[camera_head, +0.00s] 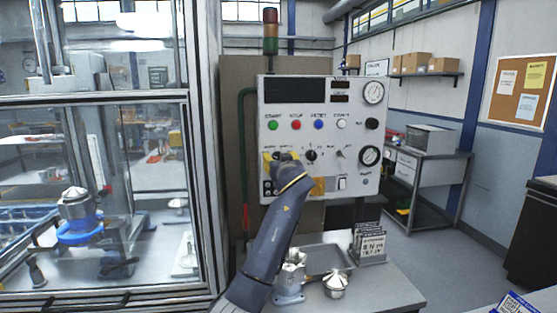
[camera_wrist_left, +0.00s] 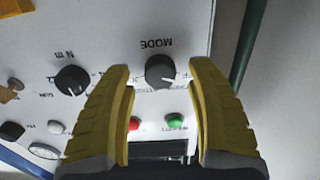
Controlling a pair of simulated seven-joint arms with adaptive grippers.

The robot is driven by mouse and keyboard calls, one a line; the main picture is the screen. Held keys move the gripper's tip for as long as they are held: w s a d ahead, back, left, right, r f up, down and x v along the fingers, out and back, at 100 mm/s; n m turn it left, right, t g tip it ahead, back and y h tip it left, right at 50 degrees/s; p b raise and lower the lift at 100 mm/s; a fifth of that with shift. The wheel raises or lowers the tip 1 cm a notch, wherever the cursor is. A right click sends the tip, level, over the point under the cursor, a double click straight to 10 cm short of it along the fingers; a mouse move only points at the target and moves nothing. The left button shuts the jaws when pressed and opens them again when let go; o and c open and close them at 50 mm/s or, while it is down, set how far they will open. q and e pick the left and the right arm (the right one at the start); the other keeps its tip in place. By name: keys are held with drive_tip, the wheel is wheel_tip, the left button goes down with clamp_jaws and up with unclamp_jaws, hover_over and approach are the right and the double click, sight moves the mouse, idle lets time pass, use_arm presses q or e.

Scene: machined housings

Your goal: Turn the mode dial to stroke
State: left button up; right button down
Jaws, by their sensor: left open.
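The mode dial (camera_wrist_left: 160,69) is a round black knob on the white control panel (camera_head: 330,91), under the word MODE, which appears upside down in the left wrist view. Its white pointer mark points toward the lower right in that view. The position labels beside it are too small to read. My left gripper (camera_wrist_left: 159,72) has yellow fingers, open, one on each side of the dial, with visible gaps. In the head view my left gripper (camera_head: 279,160) is at the panel's left side and hides the dial. My right gripper is not in view.
A black N m dial (camera_head: 311,155) sits right of my gripper. Green, red, blue and white buttons (camera_head: 296,125) line the panel above. Below are a metal tray (camera_head: 322,257), a card rack (camera_head: 369,243) and machined housings (camera_head: 336,284) on the table. A glazed cabinet stands left.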

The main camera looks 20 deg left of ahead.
use_arm(q)
drive_tip(key=shift+w+a, duration=0.3)
drive_tip(key=shift+w, duration=0.25)
clamp_jaws()
